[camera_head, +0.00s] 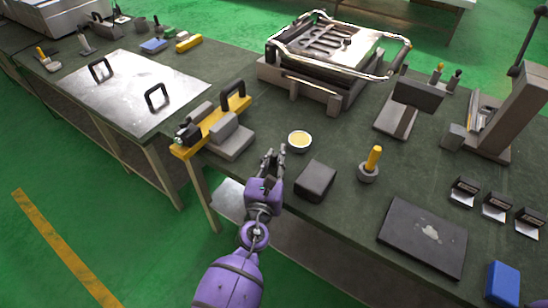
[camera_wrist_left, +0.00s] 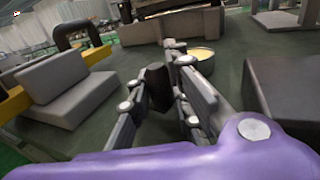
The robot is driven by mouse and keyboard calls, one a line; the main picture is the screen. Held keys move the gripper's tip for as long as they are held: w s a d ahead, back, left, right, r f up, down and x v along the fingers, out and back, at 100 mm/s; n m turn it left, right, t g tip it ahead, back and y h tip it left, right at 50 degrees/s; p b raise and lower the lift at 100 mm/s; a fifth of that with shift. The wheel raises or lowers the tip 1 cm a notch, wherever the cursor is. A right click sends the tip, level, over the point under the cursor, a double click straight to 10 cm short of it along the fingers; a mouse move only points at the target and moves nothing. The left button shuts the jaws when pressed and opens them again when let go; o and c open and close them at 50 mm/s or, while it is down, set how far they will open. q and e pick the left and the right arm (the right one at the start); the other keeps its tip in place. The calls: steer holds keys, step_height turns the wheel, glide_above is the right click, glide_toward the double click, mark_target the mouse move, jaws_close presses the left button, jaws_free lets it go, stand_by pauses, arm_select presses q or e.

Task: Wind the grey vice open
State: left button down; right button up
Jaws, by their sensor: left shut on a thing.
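A grey, step-shaped block (camera_head: 232,137), which looks like the vice, sits near the table's front edge beside a yellow bar with a black handle. It also shows at the left of the left wrist view (camera_wrist_left: 65,85). My left gripper (camera_head: 272,160) is just right of it, above the table's front edge. In the left wrist view its fingers (camera_wrist_left: 160,95) are shut on a small dark piece (camera_wrist_left: 158,84). I cannot tell whether this piece is joined to the vice. My right gripper is not in view.
A small bowl with yellow contents (camera_head: 300,140) stands just beyond my left gripper, and a dark block (camera_head: 315,180) stands to its right. A yellow-handled tool (camera_head: 372,162) and a dark plate (camera_head: 424,237) are further right. A metal-framed machine (camera_head: 330,55) stands behind.

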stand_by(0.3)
arm_select(q)
steer(key=c, duration=1.6)
jaws_free()
steer(key=shift+c, duration=0.2)
steer(key=v, duration=1.2)
